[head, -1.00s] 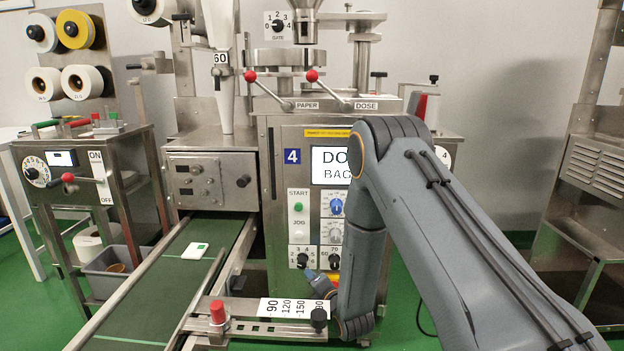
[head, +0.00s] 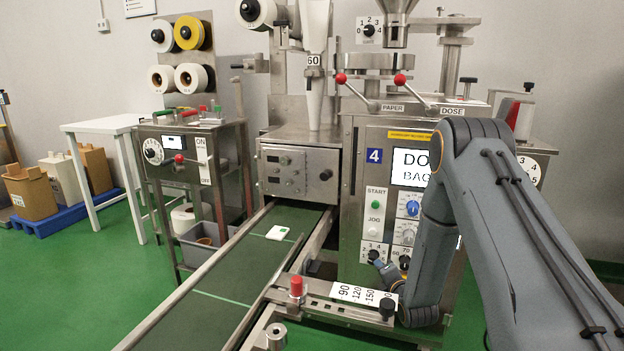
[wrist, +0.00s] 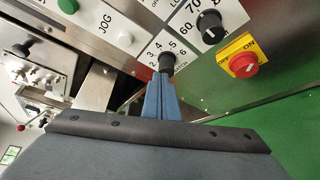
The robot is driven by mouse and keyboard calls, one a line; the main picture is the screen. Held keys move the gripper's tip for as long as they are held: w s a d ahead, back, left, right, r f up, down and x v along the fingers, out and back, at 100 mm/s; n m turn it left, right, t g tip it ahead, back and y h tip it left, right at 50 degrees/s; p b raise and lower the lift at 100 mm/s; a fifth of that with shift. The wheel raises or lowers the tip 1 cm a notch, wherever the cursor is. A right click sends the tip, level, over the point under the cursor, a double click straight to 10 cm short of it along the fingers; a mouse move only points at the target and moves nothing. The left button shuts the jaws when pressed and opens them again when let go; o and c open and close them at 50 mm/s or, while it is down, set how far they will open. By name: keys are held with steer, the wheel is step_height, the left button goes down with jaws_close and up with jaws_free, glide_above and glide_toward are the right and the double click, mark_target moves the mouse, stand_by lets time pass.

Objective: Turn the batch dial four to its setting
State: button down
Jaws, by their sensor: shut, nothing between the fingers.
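The dial is a small black knob (wrist: 167,62) on a white plate with numbers from about 2 to 6, low on the front of the machine marked 4. The same knob (head: 374,255) shows in the head view below the JOG button. My gripper (wrist: 165,80) has blue fingers, shut and empty, with their tips right at the knob's near side. I cannot tell whether they touch it. In the head view my gripper (head: 382,265) is small and partly behind my arm. The knob's pointer mark is too small to read.
A second black dial (wrist: 209,25) and a red switch on a yellow plate (wrist: 244,65) sit to the right of the knob. A guide bar with a number scale (head: 362,294) juts out in front, beside the green conveyor (head: 236,268).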

steer(key=shift+w+d+b, duration=0.2)
steer(key=shift+w+b, duration=0.1)
steer(key=shift+w, duration=0.45)
steer(key=shift+w+d+b, duration=0.25)
steer(key=shift+w+b, duration=0.05)
steer(key=shift+w, duration=0.4)
steer(key=shift+w+d+b, duration=0.2)
steer(key=shift+w+b, duration=0.1)
steer(key=shift+w, duration=0.45)
steer(key=shift+a+f, duration=0.1)
steer(key=shift+f, duration=0.05)
steer(key=shift+s+d+f, duration=0.1)
steer(key=shift+d+f, duration=0.3)
steer(key=shift+f, duration=0.1)
steer(key=shift+d+r, duration=0.1)
steer(key=shift+d, duration=0.05)
steer(key=p, duration=0.4)
glide_toward(377, 256)
steer(key=shift+s+a+f, duration=0.45)
steer(key=shift+s+a, duration=0.25)
